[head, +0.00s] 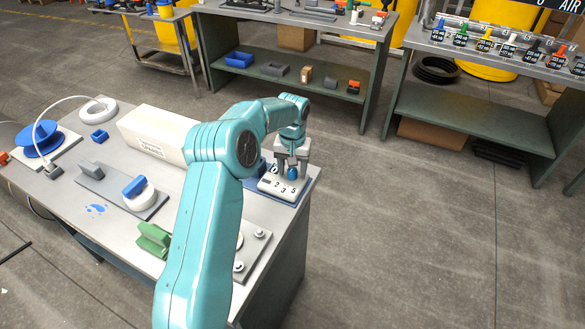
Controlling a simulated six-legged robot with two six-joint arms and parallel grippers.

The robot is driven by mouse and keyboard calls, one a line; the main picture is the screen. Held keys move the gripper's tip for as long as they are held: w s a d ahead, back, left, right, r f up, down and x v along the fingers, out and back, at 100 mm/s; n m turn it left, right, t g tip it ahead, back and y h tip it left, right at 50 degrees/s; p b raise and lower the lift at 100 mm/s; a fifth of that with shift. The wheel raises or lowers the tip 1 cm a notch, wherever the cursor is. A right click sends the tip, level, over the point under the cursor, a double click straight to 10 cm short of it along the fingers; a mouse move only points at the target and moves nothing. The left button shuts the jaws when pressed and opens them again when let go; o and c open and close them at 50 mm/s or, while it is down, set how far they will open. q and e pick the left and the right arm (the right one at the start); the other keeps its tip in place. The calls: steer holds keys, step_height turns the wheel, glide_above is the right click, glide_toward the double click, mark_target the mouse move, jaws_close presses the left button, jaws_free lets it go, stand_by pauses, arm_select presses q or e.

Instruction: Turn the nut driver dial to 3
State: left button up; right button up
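The nut driver dial is a small blue knob (292,173) on a light panel (270,184) printed with digits; I can read 2, 3 and 5. The panel sits on a blue base at the right end of the near bench. My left gripper (292,166) points down over the dial, one grey finger on each side of the knob. The view is too small to tell whether the fingers touch it. The dial's pointer cannot be made out, and the gripper hides part of the panel. My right gripper is not in view.
On the near bench (191,212) stand a long white box (158,135), a grey plate with a blue-and-white part (136,189), a green block (154,239) and a blue spool (46,138). My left arm covers the bench's middle. Floor to the right is clear.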

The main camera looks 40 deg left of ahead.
arm_select(q)
step_height(320, 180, up, 16)
steer(key=p, duration=0.1)
steer(key=shift+r, duration=0.15)
stand_by(0.6)
